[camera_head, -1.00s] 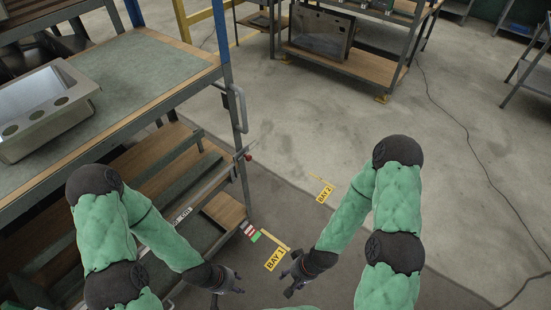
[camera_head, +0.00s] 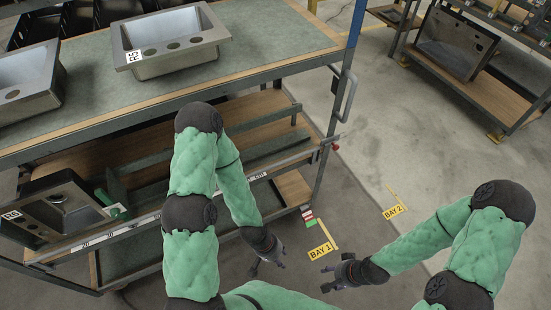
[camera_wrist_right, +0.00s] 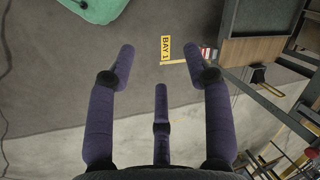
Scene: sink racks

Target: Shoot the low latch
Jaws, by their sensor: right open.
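A metal bar with a red knob (camera_head: 335,146) sits at the right front post of the rack, below its top deck; I cannot tell for certain that it is the low latch. The knob also shows at the lower right edge of the right wrist view (camera_wrist_right: 312,152). My left gripper (camera_head: 267,269) hangs in front of the rack's lower shelf, empty, its fingers apart. My right gripper (camera_head: 324,279) is open and empty over the floor near the BAY 1 sign; its spread fingers show in the right wrist view (camera_wrist_right: 162,75). Neither gripper touches the rack.
The rack's green top deck (camera_head: 285,35) carries steel sinks (camera_head: 175,45). Another sink (camera_head: 62,205) sits on the lower shelf, behind a numbered rail (camera_head: 110,233). A handle (camera_head: 347,95) juts from the rack's right end. Floor signs BAY 1 (camera_head: 320,252) and BAY 2 (camera_head: 395,211) lie on clear floor.

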